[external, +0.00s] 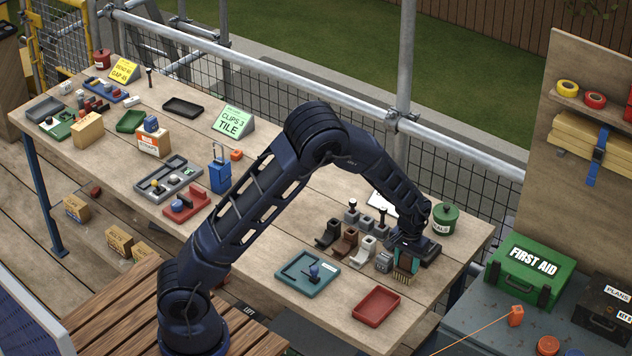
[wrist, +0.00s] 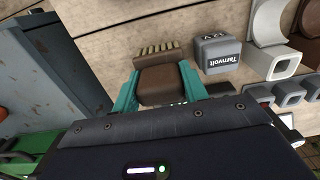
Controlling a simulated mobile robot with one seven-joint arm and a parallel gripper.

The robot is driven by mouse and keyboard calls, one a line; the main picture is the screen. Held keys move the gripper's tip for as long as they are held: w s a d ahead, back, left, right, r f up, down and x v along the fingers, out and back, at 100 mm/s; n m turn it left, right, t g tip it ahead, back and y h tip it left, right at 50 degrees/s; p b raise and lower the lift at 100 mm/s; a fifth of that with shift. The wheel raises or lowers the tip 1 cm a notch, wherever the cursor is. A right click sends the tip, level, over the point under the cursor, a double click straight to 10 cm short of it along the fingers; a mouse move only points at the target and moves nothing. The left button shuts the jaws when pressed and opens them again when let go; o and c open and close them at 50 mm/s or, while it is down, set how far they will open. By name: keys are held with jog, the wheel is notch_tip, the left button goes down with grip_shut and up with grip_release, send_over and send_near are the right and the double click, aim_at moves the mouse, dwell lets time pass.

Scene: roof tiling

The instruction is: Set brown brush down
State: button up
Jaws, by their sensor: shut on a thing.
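My gripper (external: 405,265) is near the right end of the wooden table (external: 442,276), pointing down. In the wrist view its two teal fingers (wrist: 158,88) are shut on the brown brush (wrist: 160,79), one on each side. The brush has a brown block body and a row of tan bristles at its far edge. In the external view the brush (external: 402,279) shows only as a small patch at the fingertips. I cannot tell whether it touches the tabletop.
A grey Tarnvolt block (wrist: 217,55) stands close beside the brush. Several pipe-like pieces (external: 346,242) stand left of my gripper. A red tray (external: 376,306) and a teal tray (external: 307,274) lie nearer the front edge. A green canister (external: 445,219) stands behind.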

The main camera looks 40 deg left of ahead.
jog(key=o, duration=1.2)
notch_tip(320, 180, up, 12)
jog(key=s+a+r+t+h, duration=0.1)
jog(key=s+a+r, duration=0.5)
jog(key=a+r, duration=0.3)
jog(key=s+a+r+t+h, duration=0.1)
jog(key=s+a+r, duration=0.6)
jog(key=a+r, duration=0.25)
jog(key=shift+s+a+r+t+y, duration=0.4)
jog(key=shift+s+a, duration=1.55)
jog(key=shift+s, duration=1.55)
jog(key=shift+s+a+r+t+y, duration=0.35)
jog(key=shift+s+a, duration=1.55)
jog(key=shift+s, duration=1.55)
jog(key=shift+s+a+r+t+y, duration=0.25)
jog(key=shift+s+a+r+t, duration=0.3)
jog(key=shift+s+a, duration=2.2)
